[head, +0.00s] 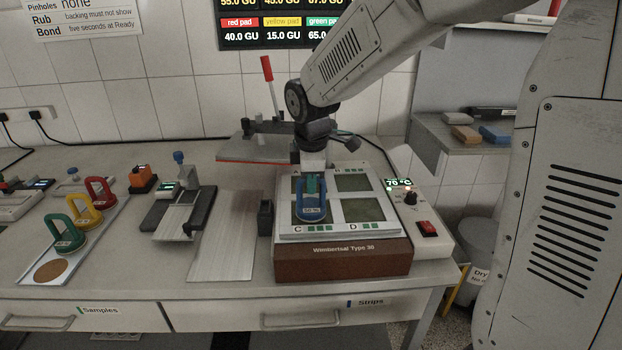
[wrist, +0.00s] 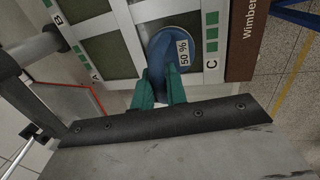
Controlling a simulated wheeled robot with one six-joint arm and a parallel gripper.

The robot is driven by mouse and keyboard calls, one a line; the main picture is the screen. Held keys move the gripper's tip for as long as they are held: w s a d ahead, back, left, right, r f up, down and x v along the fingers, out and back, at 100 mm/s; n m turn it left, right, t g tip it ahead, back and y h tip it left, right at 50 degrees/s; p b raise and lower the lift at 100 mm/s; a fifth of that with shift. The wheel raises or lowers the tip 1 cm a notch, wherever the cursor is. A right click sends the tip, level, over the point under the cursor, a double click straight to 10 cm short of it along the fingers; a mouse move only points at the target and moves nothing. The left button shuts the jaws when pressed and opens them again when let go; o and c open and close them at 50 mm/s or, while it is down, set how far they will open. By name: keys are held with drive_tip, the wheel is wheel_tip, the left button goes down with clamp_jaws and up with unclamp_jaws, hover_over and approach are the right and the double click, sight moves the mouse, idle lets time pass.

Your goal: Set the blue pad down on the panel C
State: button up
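The blue pad (head: 312,213) has a loop handle with a "50 %" label. It is over panel C (head: 298,213), the front left panel of the heated box, and covers most of it. My gripper (head: 312,184) has green fingers and comes down from above behind the pad. In the wrist view the gripper (wrist: 160,92) has its fingers closed around the pad's handle (wrist: 174,50), with blue between them. The letter C is beside the pad there. I cannot tell whether the pad's underside touches the panel.
The box (head: 342,259) has other panels at A, B and D, all bare where visible. Red, yellow and green pads stand on a tray (head: 88,228) at left. A lever press (head: 262,145) stands behind. A metal plate (head: 226,235) lies left of the box.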

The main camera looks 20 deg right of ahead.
sight(312, 211)
drive_tip(key=o, duration=0.4)
drive_tip(key=d+v, duration=0.1)
drive_tip(key=v, duration=1.1)
drive_tip(key=s+d+f+m, duration=0.1)
drive_tip(key=s+m, duration=0.3)
drive_tip(key=s, duration=0.5)
drive_tip(key=s+d+f+m, duration=0.1)
drive_tip(key=s+f+m, duration=0.1)
drive_tip(key=s+m, duration=0.3)
drive_tip(key=s+d+f+m+g, duration=0.1)
drive_tip(key=s+m, duration=0.4)
drive_tip(key=s, duration=0.8)
drive_tip(key=shift+s+f+y, duration=0.4)
drive_tip(key=shift+f, duration=0.05)
